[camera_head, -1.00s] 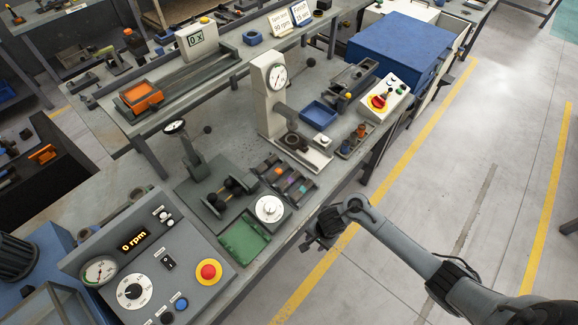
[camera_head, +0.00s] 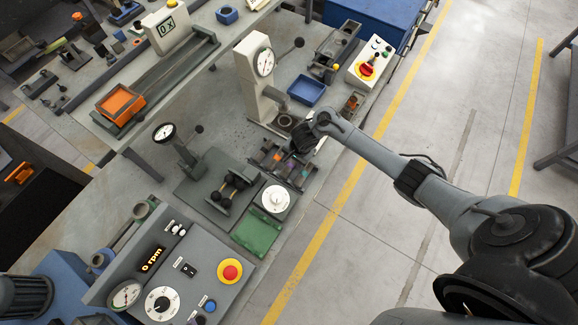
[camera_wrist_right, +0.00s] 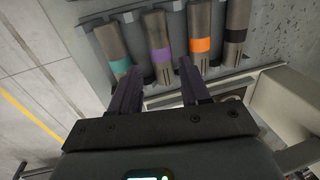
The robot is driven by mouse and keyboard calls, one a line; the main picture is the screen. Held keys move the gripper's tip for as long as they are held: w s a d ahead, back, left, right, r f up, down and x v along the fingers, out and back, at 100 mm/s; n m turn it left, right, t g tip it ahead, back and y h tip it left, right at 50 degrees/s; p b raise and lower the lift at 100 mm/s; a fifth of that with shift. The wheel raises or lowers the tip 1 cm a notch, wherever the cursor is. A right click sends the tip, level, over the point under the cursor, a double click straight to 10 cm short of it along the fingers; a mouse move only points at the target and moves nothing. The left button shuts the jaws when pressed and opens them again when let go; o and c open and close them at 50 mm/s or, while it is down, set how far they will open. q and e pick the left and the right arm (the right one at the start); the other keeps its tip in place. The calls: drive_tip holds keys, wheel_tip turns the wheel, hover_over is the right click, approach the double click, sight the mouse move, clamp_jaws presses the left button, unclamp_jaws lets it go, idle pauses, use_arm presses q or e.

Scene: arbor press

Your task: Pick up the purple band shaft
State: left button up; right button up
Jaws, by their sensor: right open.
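The purple band shaft (camera_wrist_right: 158,47) is a grey cylinder with a purple band, lying in a slotted rack (camera_wrist_right: 136,18) between a teal band shaft (camera_wrist_right: 114,48) and an orange band shaft (camera_wrist_right: 199,38). The rack also shows in the head view (camera_head: 262,161), where the shafts are small. My right gripper (camera_wrist_right: 157,72) is open and empty in the wrist view. Its two fingers point at the rack, one toward each side of the purple band shaft's near end. In the head view my right gripper (camera_head: 303,143) is at the rack's right end, its fingers hard to make out.
A black band shaft (camera_wrist_right: 236,30) lies beside the orange one. The white press (camera_head: 250,85) stands just behind my right gripper. A green tray (camera_head: 257,234) and a white dial (camera_head: 275,199) are in front of the rack. A blue tray (camera_head: 307,91) is further back.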

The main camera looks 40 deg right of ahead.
sight(291, 164)
drive_tip(key=shift+w+f, duration=0.2)
drive_tip(key=shift+f, duration=0.6)
drive_tip(key=shift+w+d+f+b, duration=0.15)
drive_tip(key=shift+f+b, duration=0.15)
drive_tip(key=shift+f, duration=0.5)
drive_tip(key=shift+w+a+f+b, duration=0.1)
drive_tip(key=shift+w+f+b, duration=0.15)
drive_tip(key=shift+f, duration=0.5)
drive_tip(key=shift+w+d+f+b, duration=0.1)
drive_tip(key=shift+f+b, duration=0.25)
drive_tip(key=shift+f, duration=0.45)
drive_tip(key=shift+c, duration=0.3)
clamp_jaws()
